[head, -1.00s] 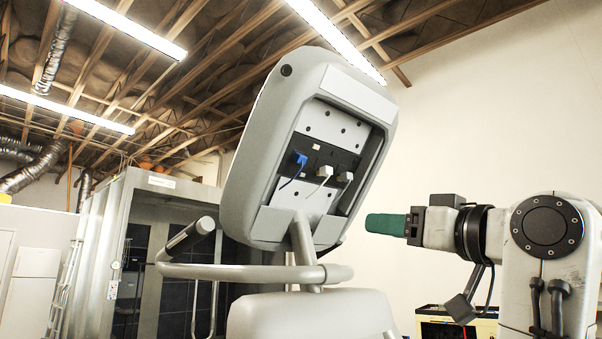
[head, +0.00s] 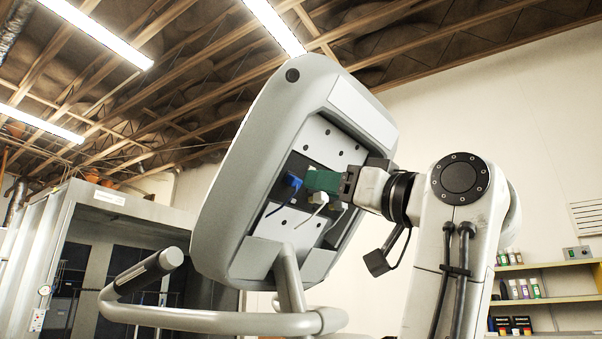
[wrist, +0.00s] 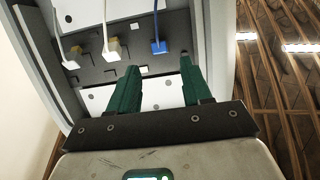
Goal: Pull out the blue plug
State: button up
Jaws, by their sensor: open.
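The blue plug (head: 292,181) sits in the dark socket strip inside the console's open back, with a blue cord hanging from it. It also shows in the wrist view (wrist: 158,46), at top centre. My gripper (head: 310,180) has green fingers and reaches in from the right, its tips close to the blue plug in the head view. In the wrist view my gripper (wrist: 158,75) is open, the two fingers apart with nothing between them. The blue plug lies beyond the fingertips, between them but closer to the right finger.
A white plug (head: 319,198) with a white cord sits beside the blue one; in the wrist view it (wrist: 111,48) is left of it. Another pale plug (wrist: 72,58) is further left. The console housing's rim (head: 265,130) surrounds the recess. A grey handrail (head: 220,320) runs below.

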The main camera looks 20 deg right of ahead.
aim_at(300, 180)
jog(key=p+x, duration=0.2)
jog(key=x, duration=0.4)
grip_shut()
dwell(0.4)
